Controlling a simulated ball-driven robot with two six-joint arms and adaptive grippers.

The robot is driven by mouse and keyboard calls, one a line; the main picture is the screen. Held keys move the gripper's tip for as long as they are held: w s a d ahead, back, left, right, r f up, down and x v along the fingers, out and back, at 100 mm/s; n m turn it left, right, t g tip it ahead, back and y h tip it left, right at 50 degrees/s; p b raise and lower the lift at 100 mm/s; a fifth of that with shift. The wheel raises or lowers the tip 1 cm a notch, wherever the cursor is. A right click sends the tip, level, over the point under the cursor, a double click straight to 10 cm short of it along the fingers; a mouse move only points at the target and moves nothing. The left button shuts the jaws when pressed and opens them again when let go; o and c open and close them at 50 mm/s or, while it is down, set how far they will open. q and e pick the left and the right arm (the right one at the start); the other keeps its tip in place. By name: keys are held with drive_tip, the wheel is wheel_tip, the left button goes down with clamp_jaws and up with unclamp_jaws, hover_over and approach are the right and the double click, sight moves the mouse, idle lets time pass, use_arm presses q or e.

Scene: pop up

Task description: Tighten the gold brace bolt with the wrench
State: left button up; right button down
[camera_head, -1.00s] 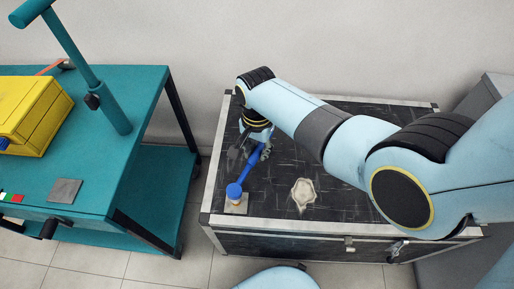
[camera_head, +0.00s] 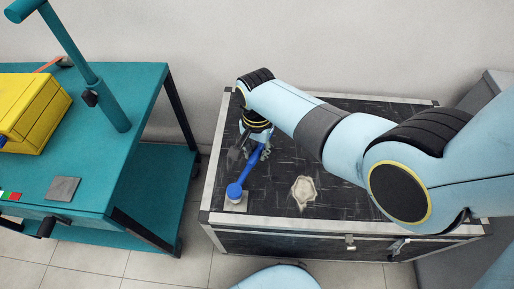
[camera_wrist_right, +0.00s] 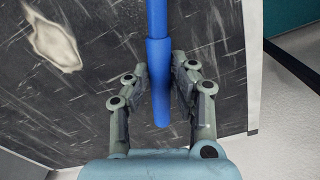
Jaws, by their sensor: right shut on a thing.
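The blue wrench (camera_head: 249,168) slants over the black-topped case in the head view, its round head over a small pale plate (camera_head: 236,207) near the case's front left corner. The gold brace bolt is hidden under the wrench head. My right gripper (camera_head: 259,149) is shut on the wrench's handle end. The right wrist view shows the blue handle (camera_wrist_right: 157,55) between the fingers of this gripper (camera_wrist_right: 161,88). My left gripper is not in view.
The black case top (camera_head: 340,205) has metal edges and a pale irregular patch (camera_head: 304,190). A teal cart (camera_head: 130,110) with a yellow box (camera_head: 38,115) stands left, across a floor gap. A wall (camera_head: 300,40) is behind.

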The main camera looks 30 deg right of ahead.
drive_tip(key=shift+f+b, duration=0.3)
drive_tip(key=shift+f, duration=0.2)
idle(0.3)
